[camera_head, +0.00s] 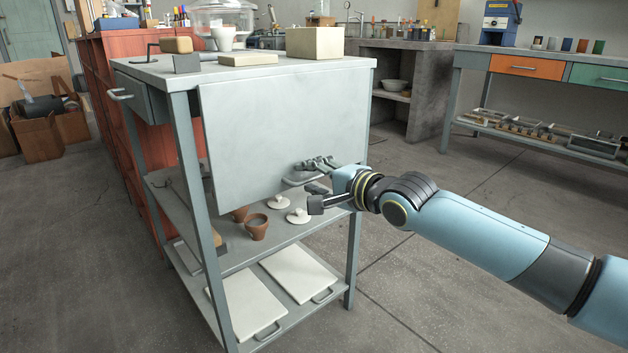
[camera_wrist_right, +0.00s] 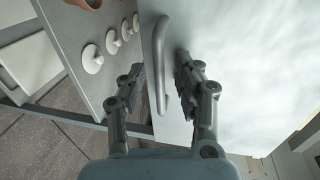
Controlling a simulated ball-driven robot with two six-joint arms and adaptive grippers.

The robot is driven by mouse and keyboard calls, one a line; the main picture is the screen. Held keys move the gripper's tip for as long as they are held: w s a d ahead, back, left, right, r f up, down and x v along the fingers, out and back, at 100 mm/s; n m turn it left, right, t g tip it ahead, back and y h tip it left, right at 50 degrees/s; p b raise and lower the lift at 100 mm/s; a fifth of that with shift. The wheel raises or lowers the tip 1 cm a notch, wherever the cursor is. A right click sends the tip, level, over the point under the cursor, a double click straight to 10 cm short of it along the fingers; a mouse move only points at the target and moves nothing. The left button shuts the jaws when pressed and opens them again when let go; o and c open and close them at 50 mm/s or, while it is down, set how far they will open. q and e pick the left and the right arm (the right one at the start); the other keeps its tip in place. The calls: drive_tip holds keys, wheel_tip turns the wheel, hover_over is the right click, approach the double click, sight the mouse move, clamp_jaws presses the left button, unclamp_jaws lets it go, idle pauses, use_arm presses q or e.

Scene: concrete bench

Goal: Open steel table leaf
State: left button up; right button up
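The steel table leaf (camera_head: 270,120) hangs down, slightly tilted, from the front edge of the steel table top (camera_head: 150,68). Its bar handle (camera_head: 299,181) is near the leaf's lower edge; it also shows in the right wrist view (camera_wrist_right: 160,75). My right gripper (camera_head: 316,184) is at the handle, reaching in from the right. In the right wrist view its two fingers (camera_wrist_right: 160,68) are spread, one on each side of the handle, with gaps showing. Contact is not visible. My left gripper is not in view.
The table top holds a beige box (camera_head: 315,43), a flat block (camera_head: 248,58) and a glass dome (camera_head: 222,16). Shelves below hold brown cups (camera_head: 257,228), white lids (camera_head: 298,216) and white boards (camera_head: 298,274). The floor in front is clear.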

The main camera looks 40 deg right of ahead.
clamp_jaws()
drive_tip(key=shift+s+r+p, duration=0.1)
drive_tip(key=shift+p, duration=0.2)
idle(0.3)
